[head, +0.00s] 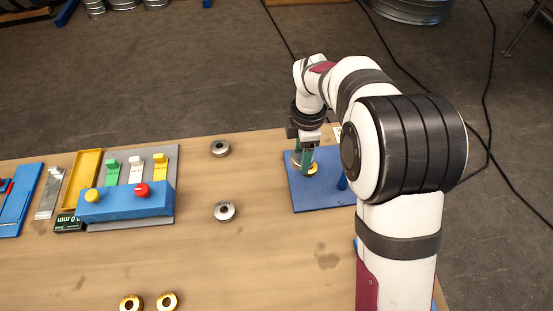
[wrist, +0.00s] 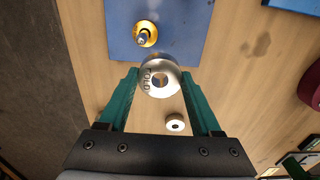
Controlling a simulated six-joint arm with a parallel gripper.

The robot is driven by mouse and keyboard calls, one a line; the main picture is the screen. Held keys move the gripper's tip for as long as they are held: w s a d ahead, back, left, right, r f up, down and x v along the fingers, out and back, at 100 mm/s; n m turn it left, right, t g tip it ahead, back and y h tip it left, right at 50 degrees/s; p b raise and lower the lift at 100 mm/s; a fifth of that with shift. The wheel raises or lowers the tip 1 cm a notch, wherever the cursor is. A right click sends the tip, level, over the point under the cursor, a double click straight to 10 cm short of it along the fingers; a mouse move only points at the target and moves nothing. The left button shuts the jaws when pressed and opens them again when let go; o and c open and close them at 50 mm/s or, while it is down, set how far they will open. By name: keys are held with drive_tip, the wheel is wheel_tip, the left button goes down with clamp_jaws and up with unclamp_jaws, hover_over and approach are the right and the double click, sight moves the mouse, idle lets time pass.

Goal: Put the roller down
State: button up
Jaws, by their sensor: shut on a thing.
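My gripper (head: 304,166) is over the blue board (head: 325,200) at the right of the table. In the wrist view its green fingers (wrist: 160,74) are shut on a silver roller (wrist: 160,86) marked "COLD". The roller looks larger than the others there, so it seems raised, over the board's edge; its exact height cannot be told. A gold roller (wrist: 145,33) sits around a peg on the blue board (wrist: 190,30), apart from the held roller. In the head view my gripper partly hides the gold roller (head: 313,169).
A blue peg (head: 342,183) stands on the board near my arm. A blue control box (head: 125,204) with coloured levers stands left. The middle table is mostly clear.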

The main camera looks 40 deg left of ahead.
hover_over(260, 175)
wheel_tip(260, 175, down, 6)
drive_tip(key=shift+d+f, duration=0.15)
drive_tip(key=shift+f, duration=2.3)
drive_tip(key=o, duration=1.2)
